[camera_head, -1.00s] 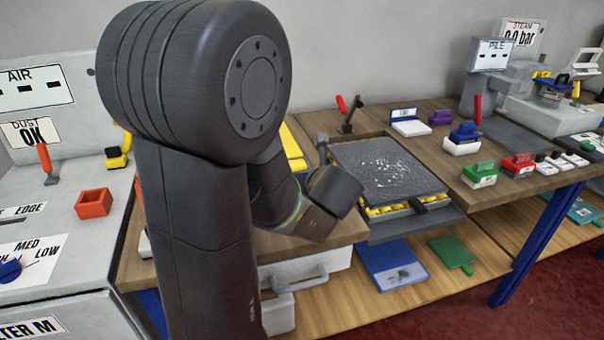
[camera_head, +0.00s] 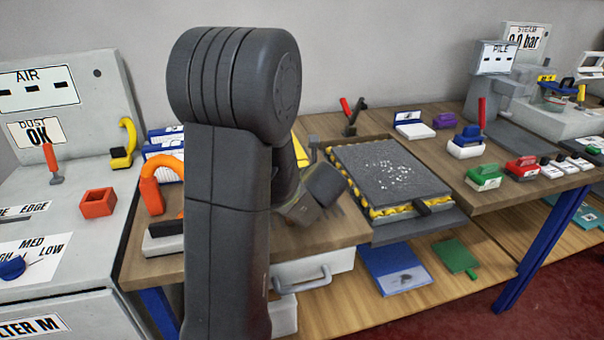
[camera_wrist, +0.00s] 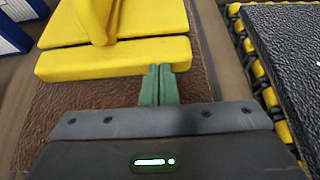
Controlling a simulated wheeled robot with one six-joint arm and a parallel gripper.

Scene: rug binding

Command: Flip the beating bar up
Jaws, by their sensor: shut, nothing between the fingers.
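My gripper (camera_wrist: 160,72) is shut and empty. Its green fingertips are at the near edge of a yellow bar (camera_wrist: 115,58) in the wrist view; I cannot tell whether they touch it. Behind the bar is a yellow plate with an upright yellow handle (camera_wrist: 95,18). A brown textured surface (camera_wrist: 65,105) lies below. I cannot tell for sure which part is the beating bar. In the head view, my arm hides the fingers and most of the yellow piece (camera_head: 298,150).
A dark grey mat (camera_head: 385,172) on a yellow-edged bed stands just right of my wrist and also shows in the wrist view (camera_wrist: 290,50). A red-handled lever (camera_head: 350,115) stands behind. An orange hook-shaped tool (camera_head: 155,180) is left of my arm.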

